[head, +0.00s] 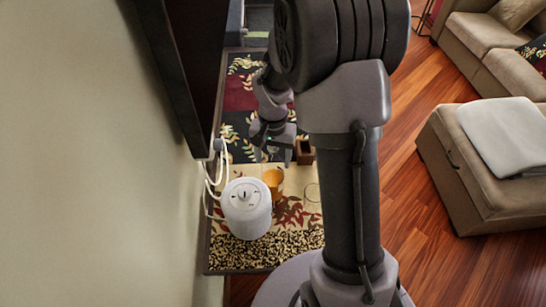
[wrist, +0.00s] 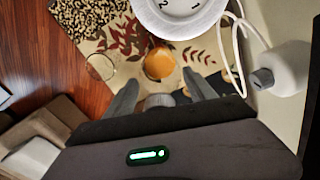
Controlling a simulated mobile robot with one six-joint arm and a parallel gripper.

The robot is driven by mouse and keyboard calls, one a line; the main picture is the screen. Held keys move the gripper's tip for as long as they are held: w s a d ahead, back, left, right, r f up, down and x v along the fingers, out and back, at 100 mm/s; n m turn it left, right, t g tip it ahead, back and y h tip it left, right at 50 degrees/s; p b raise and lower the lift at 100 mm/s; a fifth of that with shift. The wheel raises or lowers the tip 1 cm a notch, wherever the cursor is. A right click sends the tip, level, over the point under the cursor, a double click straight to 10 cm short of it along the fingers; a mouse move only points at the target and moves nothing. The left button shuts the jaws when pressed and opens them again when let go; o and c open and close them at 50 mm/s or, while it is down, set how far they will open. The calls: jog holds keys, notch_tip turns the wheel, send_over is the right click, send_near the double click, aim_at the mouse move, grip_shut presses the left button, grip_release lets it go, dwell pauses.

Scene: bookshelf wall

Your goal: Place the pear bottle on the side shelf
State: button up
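My gripper (head: 273,156) hangs above the far part of the patterned surface, past the orange cup. In the wrist view its two fingers (wrist: 160,95) are spread apart. A tan rounded thing (wrist: 158,101) and a grey rounded thing (wrist: 182,97) show between them, partly hidden by the gripper body. I cannot tell whether either is the pear bottle, or whether they touch the fingers. No bottle is clearly identifiable in the head view. I cannot make out the side shelf for certain.
An orange cup (head: 273,179) stands beside a white round appliance (head: 247,212). A clear glass (head: 312,192) and a dark brown box (head: 305,152) are to the right. White cords (head: 210,185) run along the wall. A dark panel (head: 185,60) juts out at upper left.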

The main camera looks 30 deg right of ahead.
jog(key=o, duration=0.3)
jog(key=shift+o, duration=0.2)
